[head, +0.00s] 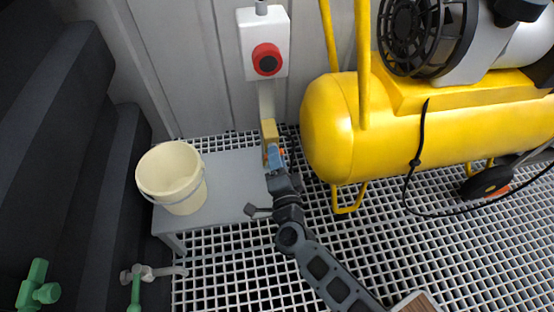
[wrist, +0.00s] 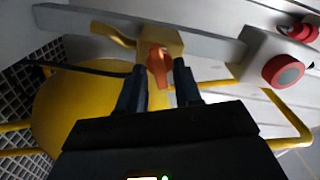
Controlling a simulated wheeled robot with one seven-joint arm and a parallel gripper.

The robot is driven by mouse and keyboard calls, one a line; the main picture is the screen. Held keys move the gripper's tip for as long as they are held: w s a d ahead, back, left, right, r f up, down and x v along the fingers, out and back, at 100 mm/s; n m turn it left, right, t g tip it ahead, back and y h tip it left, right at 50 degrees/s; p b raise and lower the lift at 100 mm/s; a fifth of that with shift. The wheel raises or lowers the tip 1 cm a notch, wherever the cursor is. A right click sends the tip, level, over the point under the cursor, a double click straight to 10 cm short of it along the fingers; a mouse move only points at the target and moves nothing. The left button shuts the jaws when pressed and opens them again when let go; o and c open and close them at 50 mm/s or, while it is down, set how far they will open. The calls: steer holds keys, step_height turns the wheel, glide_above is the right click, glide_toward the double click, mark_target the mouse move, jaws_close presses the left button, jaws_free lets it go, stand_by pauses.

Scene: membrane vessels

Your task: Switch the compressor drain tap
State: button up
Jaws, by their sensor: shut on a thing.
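The drain tap has a brass-yellow body (head: 269,131), mounted on a grey upright bar below the switch box and beside the yellow compressor tank (head: 330,125). In the wrist view the tap body (wrist: 172,41) carries an orange handle (wrist: 158,66) and a curved brass spout (wrist: 112,35). My gripper (head: 274,157) is at the tap. In the wrist view its dark fingers (wrist: 160,72) stand on either side of the orange handle and are shut on it. In the head view the fingers hide most of the handle; a small orange bit shows.
A cream bucket (head: 172,177) stands on a low grey platform (head: 228,170) left of the tap. A white box with a red button (head: 266,59) is above. Taps with green handles (head: 38,287) are at lower left. White grating (head: 230,265) covers the floor.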

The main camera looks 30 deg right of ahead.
steer(key=shift+s+f+m+b, duration=0.15)
steer(key=shift+m+b, duration=0.3)
steer(key=shift+m, duration=1.75)
steer(key=o, duration=0.7)
steer(key=shift+p+v, duration=0.65)
steer(key=shift+v, duration=3.2)
steer(key=shift+s, duration=0.1)
